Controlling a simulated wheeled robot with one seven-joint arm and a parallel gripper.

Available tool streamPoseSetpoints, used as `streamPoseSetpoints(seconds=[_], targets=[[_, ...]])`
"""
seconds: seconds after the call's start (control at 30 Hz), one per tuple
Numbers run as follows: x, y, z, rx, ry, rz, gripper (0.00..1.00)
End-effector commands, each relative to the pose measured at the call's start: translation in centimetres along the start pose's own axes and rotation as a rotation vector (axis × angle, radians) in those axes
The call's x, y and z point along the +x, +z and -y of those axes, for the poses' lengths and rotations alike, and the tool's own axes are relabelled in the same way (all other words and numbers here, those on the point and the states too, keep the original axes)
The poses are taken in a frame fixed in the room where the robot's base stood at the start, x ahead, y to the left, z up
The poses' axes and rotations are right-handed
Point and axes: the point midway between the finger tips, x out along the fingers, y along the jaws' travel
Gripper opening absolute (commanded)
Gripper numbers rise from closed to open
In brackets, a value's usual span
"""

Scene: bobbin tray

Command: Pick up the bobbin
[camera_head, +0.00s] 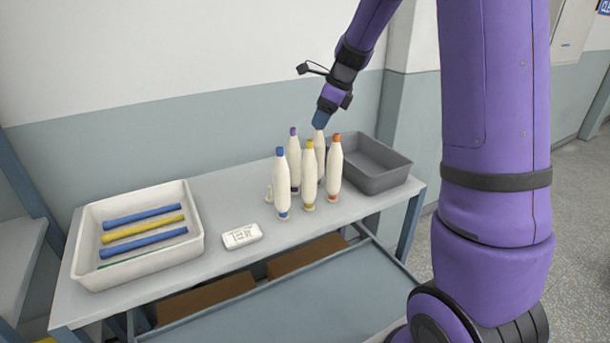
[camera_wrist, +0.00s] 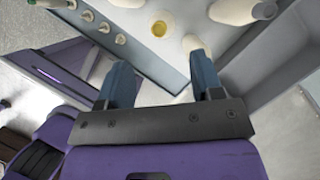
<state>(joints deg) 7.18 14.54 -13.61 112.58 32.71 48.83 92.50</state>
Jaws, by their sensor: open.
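Several white bobbins with coloured tips stand upright in a group on the table: a blue-tipped bobbin (camera_head: 281,185), a purple-tipped one (camera_head: 295,165), a yellow-tipped one (camera_head: 309,175) and an orange-tipped one (camera_head: 335,172). One more bobbin (camera_head: 320,148) stands at the back, its top hidden by my gripper (camera_head: 320,122). In the wrist view my gripper (camera_wrist: 161,70) is open, its two blue fingers apart, with nothing seen between them. A white bobbin (camera_wrist: 192,43) shows just beyond the right finger, and a yellow-topped one (camera_wrist: 160,29) beyond the gap.
A grey bin (camera_head: 382,180) stands close to the right of the bobbins. A white tray (camera_head: 88,222) with blue and yellow rods is at the left. A small white labelled box (camera_head: 242,236) lies in front. The table (camera_head: 225,200) between tray and bobbins is mostly clear.

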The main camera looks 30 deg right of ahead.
Motion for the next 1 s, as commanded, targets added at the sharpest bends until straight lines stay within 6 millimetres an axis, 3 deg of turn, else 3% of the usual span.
streamPoseSetpoints(seconds=[0.2,0.53,0.83,1.0], targets=[[3.2,0.0,-0.1,-0.003,0.002,-0.001,0.6],[5.2,-0.1,-0.1,-0.005,0.002,-0.001,0.6],[9.1,-0.2,-0.1,-0.004,0.001,-0.001,0.6],[9.5,-0.1,-0.1,-0.005,0.0,0.0,0.6]])
